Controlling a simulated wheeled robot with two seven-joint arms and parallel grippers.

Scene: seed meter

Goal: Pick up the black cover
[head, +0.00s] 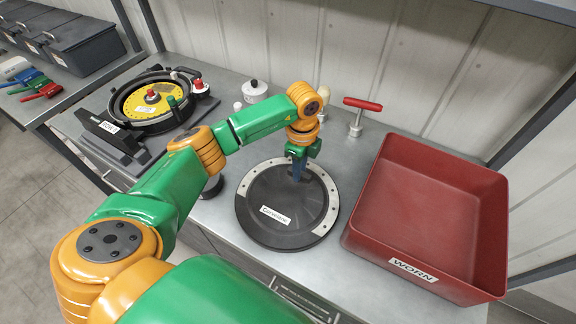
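The black cover (268,193) is a round dark disc lying flat on the grey bench, with a white label on its front part and light grey strips with dots along its rim. My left gripper (298,177) points down over the back right part of the disc, its dark blue fingers at or just above its surface. I cannot tell whether the fingers touch it or hold anything on it. My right gripper is not in view.
An empty red bin (382,192) labelled WORN stands right of the disc. A seed meter with a yellow plate (138,99) is at the left. A red-handled tool (356,116) and a white lidded pot (254,91) stand behind. Dark boxes (82,48) are on another bench.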

